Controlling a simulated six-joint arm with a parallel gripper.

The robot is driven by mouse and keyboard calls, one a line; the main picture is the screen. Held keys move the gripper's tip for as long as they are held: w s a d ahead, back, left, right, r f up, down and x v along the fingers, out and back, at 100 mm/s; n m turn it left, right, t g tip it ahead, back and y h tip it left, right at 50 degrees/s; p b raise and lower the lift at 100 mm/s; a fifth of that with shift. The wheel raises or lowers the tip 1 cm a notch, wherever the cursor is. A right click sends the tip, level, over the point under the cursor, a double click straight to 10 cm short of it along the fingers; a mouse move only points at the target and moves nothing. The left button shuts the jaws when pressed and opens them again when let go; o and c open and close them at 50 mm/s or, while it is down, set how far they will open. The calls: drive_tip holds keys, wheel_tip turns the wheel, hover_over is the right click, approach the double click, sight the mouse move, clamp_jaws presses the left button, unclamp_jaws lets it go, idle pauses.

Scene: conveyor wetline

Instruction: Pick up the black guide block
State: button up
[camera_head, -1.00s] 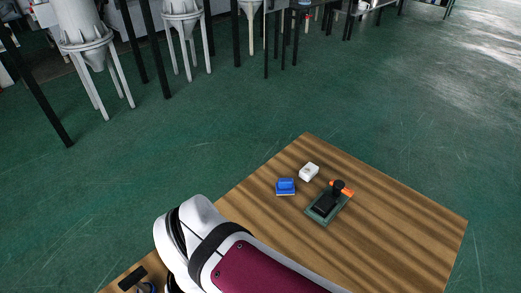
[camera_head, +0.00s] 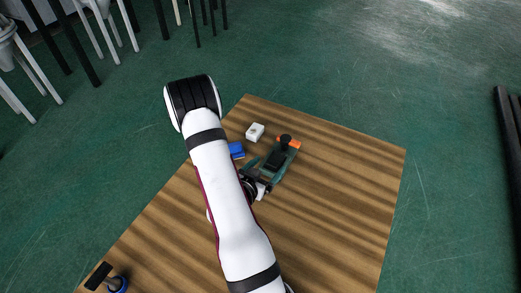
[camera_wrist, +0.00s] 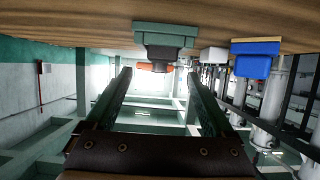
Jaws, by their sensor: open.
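The black guide block (camera_head: 275,160) appears to sit on a small dark green base (camera_head: 289,167) on the wooden table. A black knob (camera_head: 285,140) and an orange piece (camera_head: 296,144) are at its far end. In the wrist view, which is upside down, the green base (camera_wrist: 166,29) hangs at top centre, with dark parts and the orange piece (camera_wrist: 141,66) beyond the fingertips. My gripper (camera_wrist: 158,73) is open, with nothing between its fingers. In the head view it is low beside the base's near end, partly hidden by my arm; contact cannot be told.
A white block (camera_head: 255,132) is near the far edge. Dark and blue items (camera_head: 98,276) lie at lower left. The table's right side is clear.

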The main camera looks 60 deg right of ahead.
sight(277, 156)
drive_tip(key=x, duration=0.7)
drive_tip(key=shift+r, duration=0.1)
clamp_jaws()
